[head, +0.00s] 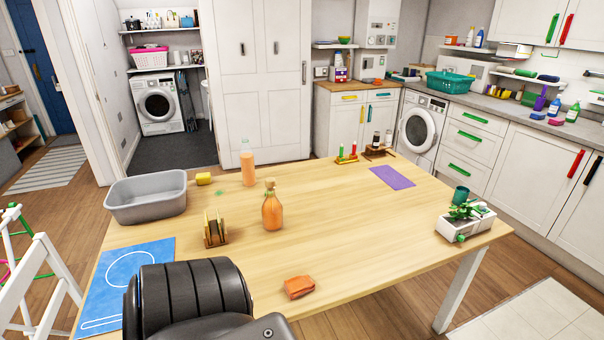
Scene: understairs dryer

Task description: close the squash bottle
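Two orange bottles stand upright on the wooden table, and I cannot tell for sure which is the squash bottle. The taller straight bottle (248,174) holds orange liquid and has a paler upper part; whether its mouth is open is too small to tell. The rounder orange bottle (272,212) is nearer and has a brown stopper-like top. A small green piece (217,193) lies flat to the left of the taller bottle; I cannot tell if it is a cap. Neither gripper is in view; only a dark arm part of mine shows at the bottom.
On the table (350,240) are a grey basin (146,205), yellow item (204,179), wooden rack (215,232), blue mat (125,275), orange cloth (299,287), purple mat (392,177) and white planter (468,229). The table's middle right is clear.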

